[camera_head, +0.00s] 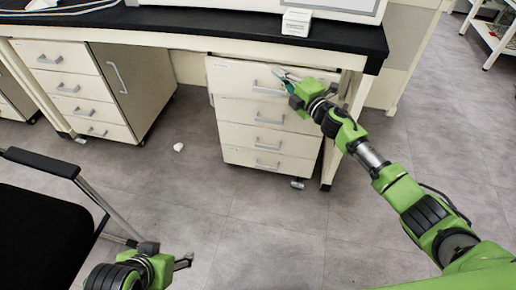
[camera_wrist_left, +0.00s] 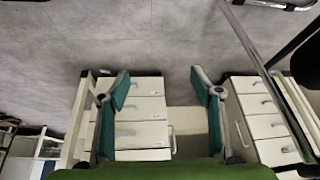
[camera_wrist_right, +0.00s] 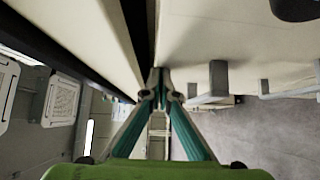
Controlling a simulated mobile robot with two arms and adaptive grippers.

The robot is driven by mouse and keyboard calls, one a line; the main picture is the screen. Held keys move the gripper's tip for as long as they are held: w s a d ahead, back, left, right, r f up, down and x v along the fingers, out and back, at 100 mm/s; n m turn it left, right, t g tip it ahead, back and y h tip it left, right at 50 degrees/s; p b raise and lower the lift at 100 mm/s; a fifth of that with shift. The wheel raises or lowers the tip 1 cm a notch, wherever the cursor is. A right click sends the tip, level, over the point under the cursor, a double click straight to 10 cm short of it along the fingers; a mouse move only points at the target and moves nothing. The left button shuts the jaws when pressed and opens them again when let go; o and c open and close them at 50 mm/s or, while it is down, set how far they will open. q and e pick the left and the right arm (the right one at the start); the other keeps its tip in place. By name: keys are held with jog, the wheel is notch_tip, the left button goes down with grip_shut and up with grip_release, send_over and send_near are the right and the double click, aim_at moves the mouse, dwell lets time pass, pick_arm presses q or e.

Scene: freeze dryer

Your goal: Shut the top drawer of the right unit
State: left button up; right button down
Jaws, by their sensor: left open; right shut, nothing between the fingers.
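The right unit (camera_head: 270,140) is a cream drawer cabinet under the black bench, with silver bar handles. Its top drawer (camera_head: 232,80) looks slightly further out than the drawer fronts below; the exact gap is hard to tell. My right gripper (camera_head: 281,76) is shut and empty, with its tips at the upper part of the top drawer front, near the handle (camera_head: 262,89). In the right wrist view the closed tips (camera_wrist_right: 160,76) are beside the drawer front (camera_wrist_right: 190,40); contact cannot be told. My left gripper (camera_head: 186,262) is open and empty, low in front, away from the unit.
The black bench top (camera_head: 180,20) overhangs the unit and carries a small white box (camera_head: 297,22). Another drawer cabinet (camera_head: 75,85) stands left. A black chair (camera_head: 40,215) is at lower left. The floor before the right unit is clear.

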pick_arm(q)
jog(key=w+t, duration=0.1)
jog(key=w+d+r, duration=0.1)
jog(key=w, duration=0.1)
jog(key=w+r+t, duration=0.1)
jog(key=w, duration=0.1)
jog(key=shift+d+r+t+h+b, duration=0.2)
jog(key=shift+d+t+h+b, duration=0.1)
jog(key=shift+d, duration=0.05)
pick_arm(e)
jog(key=shift+w+d+r, duration=0.15)
jog(key=shift+w+d, duration=0.1)
jog(key=shift+w, duration=0.3)
jog(key=shift+w+d+r, duration=0.1)
jog(key=shift+w+d, duration=0.15)
jog(key=shift+w, duration=0.25)
